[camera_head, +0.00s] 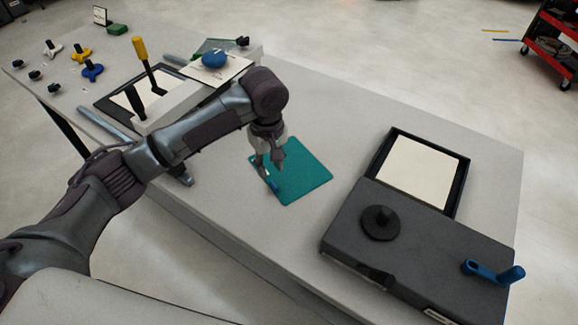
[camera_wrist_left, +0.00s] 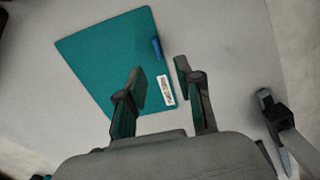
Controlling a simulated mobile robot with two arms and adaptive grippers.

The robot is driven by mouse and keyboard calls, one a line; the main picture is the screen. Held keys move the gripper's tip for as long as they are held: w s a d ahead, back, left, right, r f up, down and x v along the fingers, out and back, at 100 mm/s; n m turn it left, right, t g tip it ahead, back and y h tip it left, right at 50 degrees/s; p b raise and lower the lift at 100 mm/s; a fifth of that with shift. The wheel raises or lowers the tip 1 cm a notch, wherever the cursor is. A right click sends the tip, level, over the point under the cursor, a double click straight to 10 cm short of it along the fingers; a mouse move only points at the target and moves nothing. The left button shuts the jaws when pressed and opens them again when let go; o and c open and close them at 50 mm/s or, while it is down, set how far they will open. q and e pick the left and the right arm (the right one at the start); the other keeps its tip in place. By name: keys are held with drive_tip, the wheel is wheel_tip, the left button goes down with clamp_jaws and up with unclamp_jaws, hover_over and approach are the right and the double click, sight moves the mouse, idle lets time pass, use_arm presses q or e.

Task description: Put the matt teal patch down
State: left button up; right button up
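The matt teal patch (camera_head: 305,172) lies flat on the grey table, a little left of the black machine. It also shows in the left wrist view (camera_wrist_left: 105,60), with a white label (camera_wrist_left: 165,90) and a small blue tab (camera_wrist_left: 156,48) near one edge. My left gripper (camera_head: 270,165) is over the patch's left edge. Its two fingers stand apart with a clear gap between them in the left wrist view (camera_wrist_left: 161,75), and nothing is held. Whether a fingertip touches the patch I cannot tell. My right gripper is not in view.
A dark box (camera_head: 420,250) with a black knob and a blue handle stands at right, beside a black-framed tray (camera_head: 458,188). A long grey bar (camera_head: 105,125) lies at left. Yellow, white and blue knobs stand at the back left. Table around the patch is clear.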

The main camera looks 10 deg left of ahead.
sight(271, 179)
use_arm(q)
drive_tip(key=shift+f, duration=1)
wheel_tip(271, 179, down, 4)
drive_tip(key=shift+r+p, duration=0.15)
drive_tip(key=shift+p, duration=0.35)
drive_tip(key=shift+f, duration=0.25)
clamp_jaws()
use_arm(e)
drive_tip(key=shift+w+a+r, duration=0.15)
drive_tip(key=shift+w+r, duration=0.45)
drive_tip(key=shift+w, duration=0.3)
